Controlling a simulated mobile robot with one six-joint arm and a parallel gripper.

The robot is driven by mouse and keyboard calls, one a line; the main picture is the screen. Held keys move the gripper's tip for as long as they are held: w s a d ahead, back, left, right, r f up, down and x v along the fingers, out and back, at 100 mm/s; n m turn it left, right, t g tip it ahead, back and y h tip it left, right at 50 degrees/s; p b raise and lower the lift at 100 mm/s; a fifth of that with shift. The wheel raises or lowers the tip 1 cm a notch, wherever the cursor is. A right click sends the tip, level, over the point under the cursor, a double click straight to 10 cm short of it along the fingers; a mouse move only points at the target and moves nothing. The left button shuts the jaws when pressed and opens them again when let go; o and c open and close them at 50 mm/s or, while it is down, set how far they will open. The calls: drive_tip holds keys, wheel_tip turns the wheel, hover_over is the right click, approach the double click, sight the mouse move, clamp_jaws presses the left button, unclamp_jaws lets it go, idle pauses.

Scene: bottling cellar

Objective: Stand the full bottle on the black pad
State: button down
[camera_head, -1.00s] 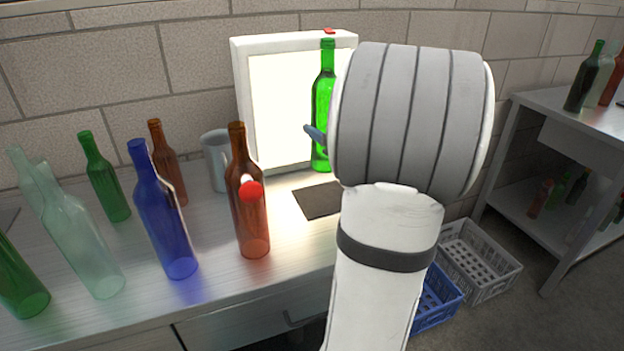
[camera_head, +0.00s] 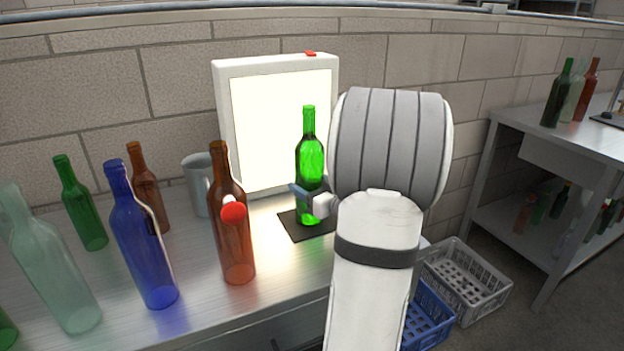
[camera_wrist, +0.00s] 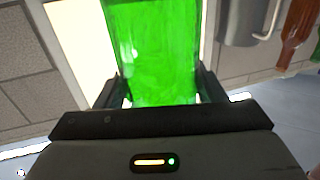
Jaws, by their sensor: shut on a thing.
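A bright green bottle (camera_head: 310,157) stands upright over the black pad (camera_head: 290,229), in front of the lit panel. My gripper (camera_head: 311,196) is shut on its lower body, and the bottle's base shows within the pad's outline. I cannot tell whether the base touches the pad. In the wrist view the green bottle (camera_wrist: 155,50) fills the space between the fingers; its base and the pad are out of sight there. My wrist and forearm cover the area just right of the pad.
A brown bottle (camera_head: 230,245) with a red ball-like spot in front stands left of the pad. A blue bottle (camera_head: 142,245), a grey mug (camera_head: 196,180) and more bottles stand farther left. The light box (camera_head: 225,105) stands close behind. Crates (camera_head: 470,290) lie on the floor at right.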

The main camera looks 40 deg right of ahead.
drive_tip(key=shift+r, duration=0.15)
drive_tip(key=shift+c, duration=1.6)
unclamp_jaws()
drive_tip(key=shift+f, duration=0.2)
drive_tip(key=shift+r, duration=0.15)
drive_tip(key=s+p, duration=0.1)
drive_tip(key=s, duration=1.1)
drive_tip(key=shift+d, duration=0.1)
